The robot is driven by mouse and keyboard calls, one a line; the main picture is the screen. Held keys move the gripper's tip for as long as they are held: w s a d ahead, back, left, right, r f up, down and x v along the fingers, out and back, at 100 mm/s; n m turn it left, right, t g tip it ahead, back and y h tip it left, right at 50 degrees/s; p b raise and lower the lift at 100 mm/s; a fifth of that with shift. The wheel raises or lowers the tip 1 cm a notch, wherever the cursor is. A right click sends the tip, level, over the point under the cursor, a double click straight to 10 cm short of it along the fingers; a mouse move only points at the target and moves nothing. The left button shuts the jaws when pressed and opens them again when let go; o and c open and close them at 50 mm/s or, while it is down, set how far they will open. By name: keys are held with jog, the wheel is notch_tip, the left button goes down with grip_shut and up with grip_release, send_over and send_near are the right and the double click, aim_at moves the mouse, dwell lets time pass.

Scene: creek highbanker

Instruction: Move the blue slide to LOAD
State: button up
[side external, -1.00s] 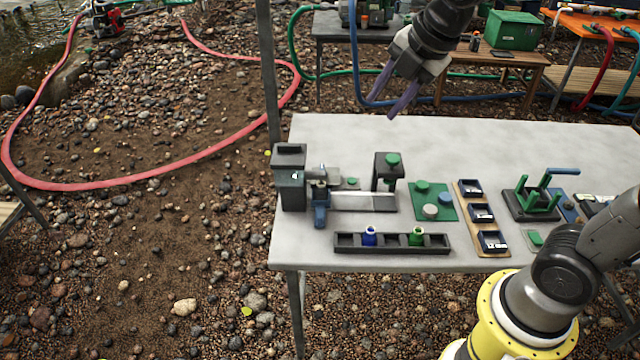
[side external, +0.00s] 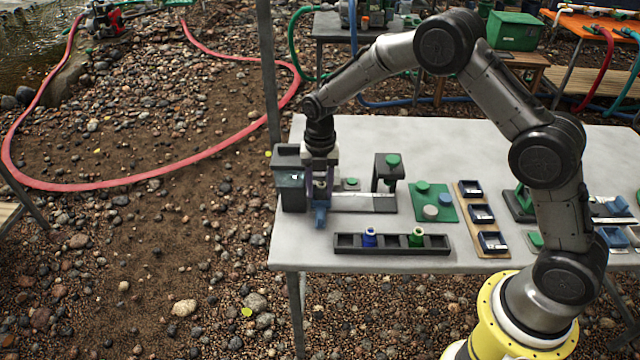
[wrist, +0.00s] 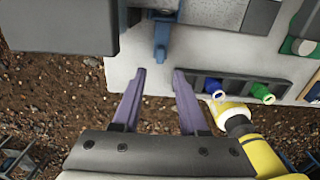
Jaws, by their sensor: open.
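The blue slide (side external: 320,217) hangs at the front of the dark fixture (side external: 290,190) at the table's left end. In the wrist view the blue slide (wrist: 161,40) stands just beyond the gap between the fingertips, roughly in line with it. My gripper (side external: 321,188) points down at the fixture, right by the slide. In the wrist view my gripper (wrist: 160,76) is open, with two purple fingers apart and nothing between them. I cannot tell from the side view whether a finger touches the slide. No LOAD mark can be read.
A black rack (side external: 392,249) with a blue bottle (side external: 369,238) and a green bottle (side external: 416,238) lies to the right along the front edge. A dark stand with a green knob (side external: 391,162) is right of the fixture. The table's back (side external: 400,135) is clear.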

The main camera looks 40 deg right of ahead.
aim_at(320, 215)
jog(key=shift+f, duration=4.15)
jog(key=shift+c, duration=0.3)
grip_shut()
jog(key=shift+s+d, duration=3.2)
jog(key=shift+d, duration=0.05)
jog(key=shift+o, duration=0.3)
grip_release()
